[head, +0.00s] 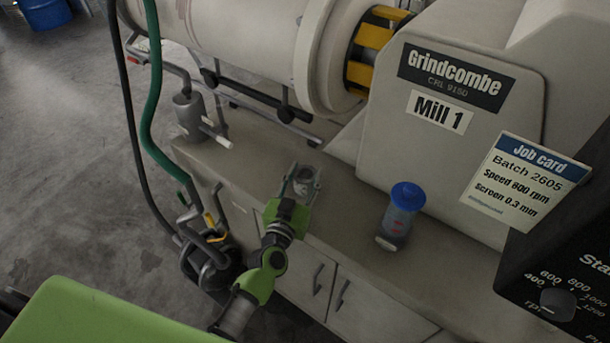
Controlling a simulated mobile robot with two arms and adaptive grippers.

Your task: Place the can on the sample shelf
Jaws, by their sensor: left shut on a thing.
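My left gripper (301,184) is in the middle of the head view, over the grey bench top in front of the mill. It is shut on a small grey thing with a rounded top, which looks like the can (305,174). The fingers hide much of it, and I cannot tell whether its base touches the bench. I cannot make out a sample shelf in this view. My right gripper is not in view.
A container with a blue lid (400,213) stands on the bench (455,240), right of my left gripper. The mill (465,95) rises behind. A job card (524,181) and a dark control box (560,280) are at the right. Hoses and a pump (212,250) are at the left.

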